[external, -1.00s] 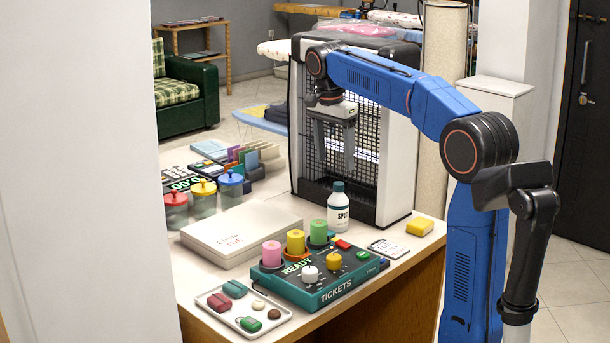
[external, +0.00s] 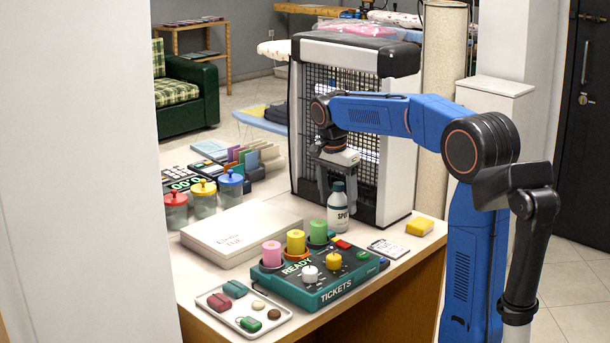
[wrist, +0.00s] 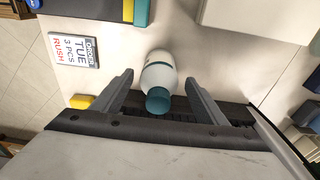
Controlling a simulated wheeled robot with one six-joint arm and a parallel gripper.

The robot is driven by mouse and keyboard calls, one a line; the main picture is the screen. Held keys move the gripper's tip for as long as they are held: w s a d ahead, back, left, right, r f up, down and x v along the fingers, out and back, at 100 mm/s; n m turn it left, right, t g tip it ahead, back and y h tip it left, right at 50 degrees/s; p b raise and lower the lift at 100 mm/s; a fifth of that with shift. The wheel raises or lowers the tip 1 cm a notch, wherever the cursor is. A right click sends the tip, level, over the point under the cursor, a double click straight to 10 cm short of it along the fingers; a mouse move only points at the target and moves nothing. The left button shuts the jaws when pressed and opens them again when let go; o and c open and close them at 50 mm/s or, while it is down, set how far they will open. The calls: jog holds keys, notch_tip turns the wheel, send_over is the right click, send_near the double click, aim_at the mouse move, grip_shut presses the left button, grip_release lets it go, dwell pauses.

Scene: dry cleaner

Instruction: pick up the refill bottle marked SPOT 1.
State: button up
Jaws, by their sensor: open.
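The refill bottle (external: 338,212) is white with a teal cap and a dark label reading "SPOT". It stands upright on the counter in front of the black mesh panel. My gripper (external: 337,190) is open, its fingers pointing down around the height of the bottle's upper part. In the wrist view the bottle (wrist: 158,74) shows from above, with its teal cap toward me. It lies between the two open fingers of my gripper (wrist: 158,92), with gaps on both sides. I cannot tell whether the fingers are level with its body.
The mesh-fronted unit (external: 312,115) stands close behind the bottle. The green ticket box (external: 318,286) with coloured rolls is in front. A white box (external: 240,233) lies to the left. A small card (external: 388,249) and a yellow block (external: 419,227) lie to the right.

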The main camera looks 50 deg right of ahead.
aim_at(339, 214)
jog(key=shift+s+d+f, duration=0.1)
jog(key=shift+d+f, duration=0.05)
jog(key=shift+f, duration=1.2)
jog(key=shift+d+f, duration=0.15)
jog(key=shift+f, duration=1.15)
jog(key=c, duration=1.4)
jog(key=shift+o, duration=0.2)
jog(key=shift+r, duration=0.15)
